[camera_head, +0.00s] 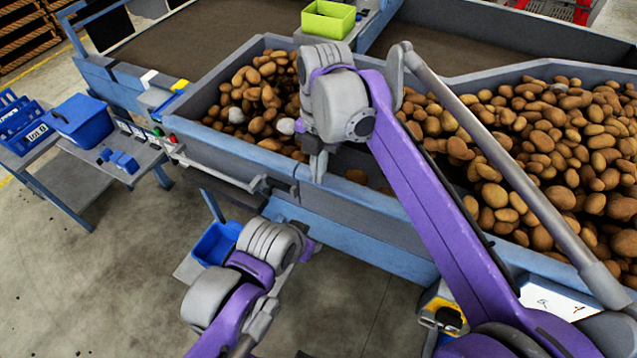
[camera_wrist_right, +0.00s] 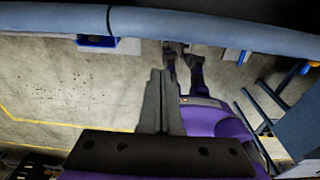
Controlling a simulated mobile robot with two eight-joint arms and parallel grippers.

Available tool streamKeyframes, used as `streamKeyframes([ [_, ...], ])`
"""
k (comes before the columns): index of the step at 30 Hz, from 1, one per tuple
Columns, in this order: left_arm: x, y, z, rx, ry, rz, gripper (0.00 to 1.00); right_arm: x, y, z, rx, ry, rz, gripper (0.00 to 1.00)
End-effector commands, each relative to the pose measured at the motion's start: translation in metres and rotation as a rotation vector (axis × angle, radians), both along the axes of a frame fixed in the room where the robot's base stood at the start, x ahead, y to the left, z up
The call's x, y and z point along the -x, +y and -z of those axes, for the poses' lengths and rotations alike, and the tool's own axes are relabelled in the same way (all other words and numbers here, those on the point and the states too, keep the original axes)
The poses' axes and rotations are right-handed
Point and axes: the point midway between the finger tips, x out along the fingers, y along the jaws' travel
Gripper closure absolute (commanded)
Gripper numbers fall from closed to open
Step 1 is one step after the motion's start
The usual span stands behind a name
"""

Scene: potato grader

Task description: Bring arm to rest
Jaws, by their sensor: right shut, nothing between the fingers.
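My right arm, purple and grey, reaches from the lower right of the head view up over the potato hopper. Its gripper (camera_head: 318,168) points down beside the hopper's near wall, partly hidden by the wrist. In the right wrist view its two dark fingers (camera_wrist_right: 159,78) are together with nothing between them. My left arm is folded low at the bottom centre of the head view, over the floor in front of the machine. Its gripper is hidden behind its own wrist.
The blue-grey hopper (camera_head: 215,87) holds many potatoes and a few pale lumps. A green bin (camera_head: 328,19) stands on its far side. A blue lidded box (camera_head: 82,118) is on a side table at left. A low blue bin (camera_head: 213,243) is below the machine. Floor at lower left is clear.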

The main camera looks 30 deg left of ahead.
Motion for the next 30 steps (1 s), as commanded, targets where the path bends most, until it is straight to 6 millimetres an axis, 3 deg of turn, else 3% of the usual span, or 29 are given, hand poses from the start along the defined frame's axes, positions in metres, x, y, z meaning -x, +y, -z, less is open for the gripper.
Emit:
streamKeyframes([
  [3, -0.003, 0.0, -0.005, 0.0, -0.005, 0.0, 0.5, -0.016, 0.0, -0.023, 0.0, -0.001, 0.002, 1.0],
  [9, -0.005, 0.0, -0.009, 0.0, -0.009, 0.0, 0.5, -0.028, 0.0, -0.043, 0.0, 0.0, -0.001, 1.0],
  [17, -0.005, 0.0, -0.009, 0.0, -0.009, 0.0, 0.5, -0.031, 0.0, -0.047, 0.0, 0.002, 0.0, 1.0],
  [20, -0.005, 0.0, -0.009, 0.0, -0.009, 0.0, 0.5, -0.034, -0.009, -0.047, -0.003, -0.006, 0.055, 1.0],
  [23, -0.005, 0.0, -0.009, 0.0, -0.009, 0.0, 0.5, -0.039, -0.036, -0.046, -0.011, -0.029, 0.234, 1.0],
  [30, -0.005, 0.0, -0.009, 0.0, -0.009, 0.0, 0.5, -0.04, -0.152, -0.024, -0.087, -0.112, 1.061, 1.0],
])
